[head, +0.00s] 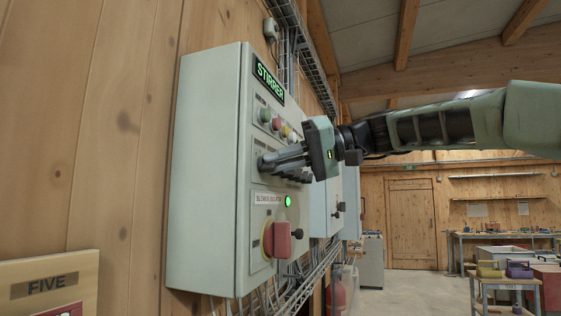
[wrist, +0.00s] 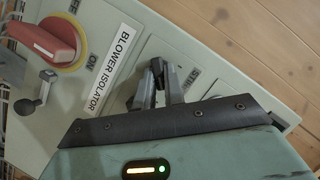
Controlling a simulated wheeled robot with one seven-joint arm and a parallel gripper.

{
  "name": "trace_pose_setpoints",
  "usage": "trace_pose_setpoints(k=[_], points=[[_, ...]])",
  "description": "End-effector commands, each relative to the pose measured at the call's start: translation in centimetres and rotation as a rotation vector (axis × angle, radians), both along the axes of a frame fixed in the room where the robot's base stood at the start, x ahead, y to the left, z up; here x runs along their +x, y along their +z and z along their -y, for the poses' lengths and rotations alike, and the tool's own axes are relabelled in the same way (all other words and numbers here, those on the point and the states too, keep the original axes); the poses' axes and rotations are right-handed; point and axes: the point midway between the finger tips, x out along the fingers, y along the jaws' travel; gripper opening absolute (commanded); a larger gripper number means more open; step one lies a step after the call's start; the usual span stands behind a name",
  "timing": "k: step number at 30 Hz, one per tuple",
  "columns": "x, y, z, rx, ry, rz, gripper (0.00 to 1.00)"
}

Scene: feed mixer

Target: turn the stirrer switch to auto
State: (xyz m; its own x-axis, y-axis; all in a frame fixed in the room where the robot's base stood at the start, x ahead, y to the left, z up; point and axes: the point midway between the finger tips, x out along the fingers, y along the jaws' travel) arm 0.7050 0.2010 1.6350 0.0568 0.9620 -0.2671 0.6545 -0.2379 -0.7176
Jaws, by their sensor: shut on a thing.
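The pale grey control box (head: 205,175) hangs on the wooden wall, with a lit green STIRRER sign (head: 269,83) at its top. My gripper (head: 264,164) reaches its front panel from the right, at the row of dark switches below the coloured buttons. In the wrist view my gripper (wrist: 158,68) is shut on a small dark switch knob. The fingers hide most of the knob, so its pointing direction cannot be told. A label beginning "ST" (wrist: 191,78) shows beside the fingers, partly hidden.
A red isolator handle (head: 277,240) on a yellow plate sits below, with a lit green lamp (head: 288,201) above it. It also shows in the wrist view (wrist: 45,38). Coloured push buttons (head: 276,123) sit above my gripper. More grey boxes (head: 326,205) stand beyond.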

Motion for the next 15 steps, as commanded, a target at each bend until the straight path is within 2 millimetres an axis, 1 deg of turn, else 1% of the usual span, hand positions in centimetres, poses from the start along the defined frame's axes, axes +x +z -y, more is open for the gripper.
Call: trace_pose_setpoints(k=[7,8,9,10,15], points=[[0.09,0.12,0.09,0.003,-0.004,-0.001,0.00],[0.09,0.13,0.08,0.003,-0.004,0.000,0.14],[0.09,0.12,0.09,0.003,-0.004,0.000,0.25],[0.08,0.11,0.09,0.003,-0.003,0.000,0.33],[0.04,0.07,0.05,0.002,-0.002,0.000,0.33]])
